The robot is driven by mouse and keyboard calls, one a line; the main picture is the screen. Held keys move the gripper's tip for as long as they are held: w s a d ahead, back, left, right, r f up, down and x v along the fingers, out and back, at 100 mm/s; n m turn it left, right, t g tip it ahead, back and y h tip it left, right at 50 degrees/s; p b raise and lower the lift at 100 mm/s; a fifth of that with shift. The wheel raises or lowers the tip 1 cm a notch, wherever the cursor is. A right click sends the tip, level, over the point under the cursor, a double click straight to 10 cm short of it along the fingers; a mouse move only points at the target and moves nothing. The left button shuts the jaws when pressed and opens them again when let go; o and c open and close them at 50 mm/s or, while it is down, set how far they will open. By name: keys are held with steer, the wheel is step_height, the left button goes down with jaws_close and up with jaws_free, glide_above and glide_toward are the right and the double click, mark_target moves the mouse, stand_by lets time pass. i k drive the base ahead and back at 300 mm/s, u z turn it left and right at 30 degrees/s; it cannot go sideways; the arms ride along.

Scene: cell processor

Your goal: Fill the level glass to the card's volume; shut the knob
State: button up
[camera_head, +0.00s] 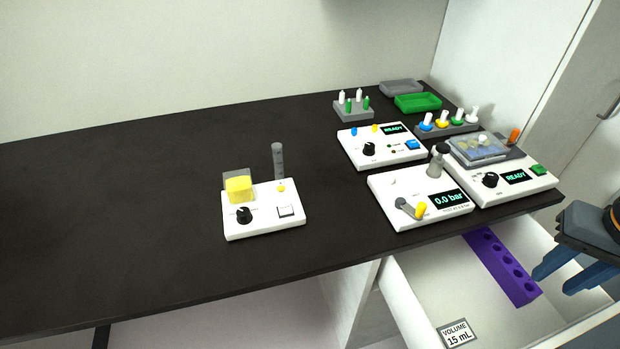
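The level glass (278,160) is a grey upright tube at the back right of a white unit (262,229) on the dark bench. A clear tank with yellow liquid (238,189) stands at the unit's back left. The black knob (243,214) is on the unit's front left; its exact setting is too small to read. No yellow liquid is discernible in the glass, and its marks are too small to read. The card (457,333) reads "VOLUME 15 mL" at the open drawer's front. My gripper (554,283), with blue fingers apart and empty, is at the right edge, far from the unit.
An open white drawer (410,300) below the bench holds a purple holed rack (502,266). To the right stand a "0.0 bar" unit (388,186), two "READY" units (352,136) (541,184) and a green tray (417,102). The bench's left side is clear.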

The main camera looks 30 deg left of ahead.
mark_target(244, 216)
steer(key=z, duration=0.25)
steer(key=k, duration=0.8)
steer(key=u, duration=1.85)
steer(key=i, duration=0.5)
